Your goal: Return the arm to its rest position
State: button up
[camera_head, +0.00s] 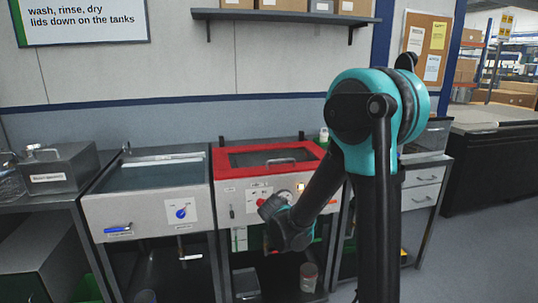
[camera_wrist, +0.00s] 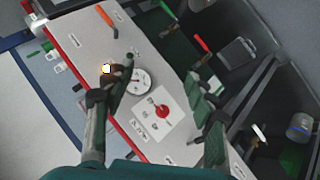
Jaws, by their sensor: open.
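My gripper (camera_wrist: 165,80) is open in the wrist view, its two dark fingers spread apart with nothing between them. Behind them is the pale front panel (camera_wrist: 185,150) of a red-edged tank, tilted in this view. A red knob (camera_wrist: 162,111) and a round dial (camera_wrist: 139,82) on the panel show between the fingers. In the head view my teal and black arm (camera_head: 318,200) reaches down and left in front of the red-lidded tank (camera_head: 222,165). Its wrist (camera_head: 290,232) is low before the panel; the fingers are not clear there.
A grey tank (camera_head: 150,212) with a blue knob stands left of the red-lidded one. A metal box (camera_head: 50,172) sits further left. A drawer unit (camera_head: 424,185) stands right, behind my arm. A wall shelf (camera_head: 280,15) holds boxes. Jars and containers (camera_head: 308,277) are below the tanks.

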jog(key=s+d+f+m+g, duration=0.1)
jog(key=s+d+m+g, duration=0.25)
jog(key=s+d, duration=0.75)
jog(key=s+f+m+g+y, duration=0.1)
jog(key=s+f+m+y, duration=0.2)
jog(key=s, duration=1.2)
jog(key=shift+f+m+g, duration=0.25)
jog(key=shift+m+g, duration=0.1)
jog(key=shift+m, duration=0.1)
